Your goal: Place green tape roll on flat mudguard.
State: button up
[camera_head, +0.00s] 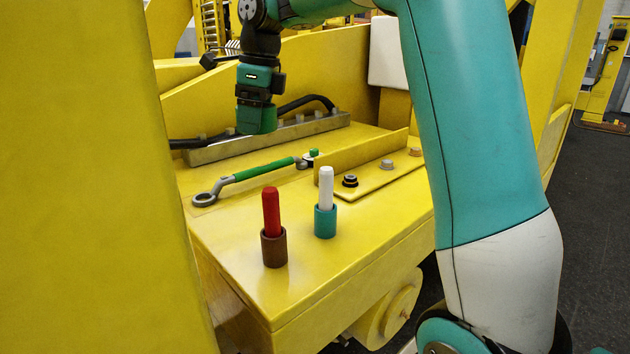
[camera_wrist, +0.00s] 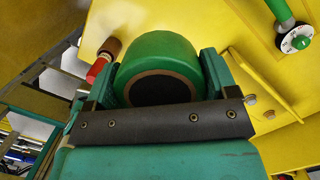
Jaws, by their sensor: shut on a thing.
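The green tape roll (camera_wrist: 160,55) has a brown core ring and a dark centre. It sits between the teal fingers of my gripper (camera_wrist: 165,78), which is shut on it. In the head view my gripper (camera_head: 256,108) hangs over the back left of the flat mudguard (camera_head: 330,262), near the dark hose. The roll shows there as a green block (camera_head: 257,121) at the gripper's lower end. The mudguard is a flat yellow surface, also seen in the wrist view (camera_wrist: 225,45). Whether the roll touches anything below cannot be told.
A red stick in a brown cup (camera_head: 273,248) and a white stick in a teal cup (camera_head: 325,221) stand near the front. A green-handled wrench (camera_head: 245,175) lies behind them. Several bolts stand on a raised plate (camera_head: 375,180) at right. Bare surface lies at front left.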

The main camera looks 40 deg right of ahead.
aim_at(262, 217)
notch_tip(262, 217, down, 19)
jog(key=shift+a+f+p, duration=0.1)
jog(key=shift+p, duration=0.2)
jog(key=o, duration=0.9)
jog(key=shift+f, duration=0.1)
notch_tip(262, 217, up, 12)
jog(key=s+d+b, duration=0.1)
jog(key=shift+s+d, duration=0.15)
jog(key=shift+s, duration=0.05)
